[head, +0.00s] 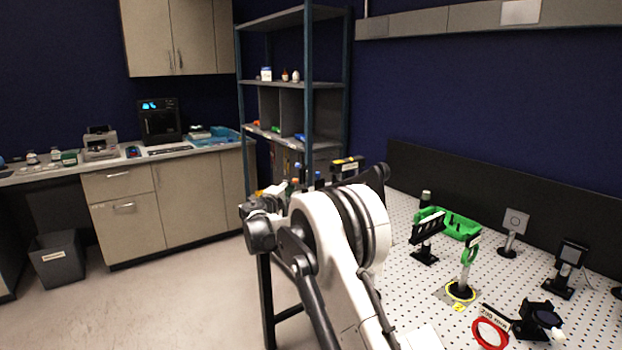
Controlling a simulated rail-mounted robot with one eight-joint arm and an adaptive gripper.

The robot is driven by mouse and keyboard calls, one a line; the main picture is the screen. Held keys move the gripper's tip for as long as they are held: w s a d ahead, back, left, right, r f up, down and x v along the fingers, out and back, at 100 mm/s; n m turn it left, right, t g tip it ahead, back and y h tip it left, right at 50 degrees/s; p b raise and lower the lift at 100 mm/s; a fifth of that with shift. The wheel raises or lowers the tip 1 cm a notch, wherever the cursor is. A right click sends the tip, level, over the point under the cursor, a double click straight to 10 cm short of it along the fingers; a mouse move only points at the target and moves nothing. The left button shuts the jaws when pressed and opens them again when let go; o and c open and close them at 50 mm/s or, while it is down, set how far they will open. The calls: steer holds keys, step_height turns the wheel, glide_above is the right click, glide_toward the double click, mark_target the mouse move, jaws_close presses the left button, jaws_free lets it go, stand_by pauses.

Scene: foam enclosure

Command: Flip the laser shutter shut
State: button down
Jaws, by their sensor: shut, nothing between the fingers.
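My white arm (345,245) fills the middle of the head view and reaches over the near left edge of the perforated optical table (425,290). I cannot make out my gripper's fingers; the arm's far end is hidden or not distinguishable behind its own links. I cannot tell for certain which part is the laser shutter. A dark box with a yellow label (347,166) shows partly behind my arm.
A square plate on a post (515,222), a black mount (570,260), a black device (540,318) and a red ring (489,333) stand or lie at right. A shelf rack (308,90) rises behind my arm.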

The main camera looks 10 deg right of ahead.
steer(key=s+d+x, duration=0.1)
steer(key=d+x, duration=0.1)
steer(key=x, duration=1)
steer(key=shift+d+p, duration=0.3)
steer(key=shift+d, duration=0.2)
steer(key=shift+w+d, duration=0.1)
steer(key=d, duration=0.1)
steer(key=w+d, duration=0.1)
steer(key=d, duration=0.1)
steer(key=w+d+b, duration=0.1)
steer(key=shift+w+d, duration=0.1)
steer(key=shift+d, duration=0.05)
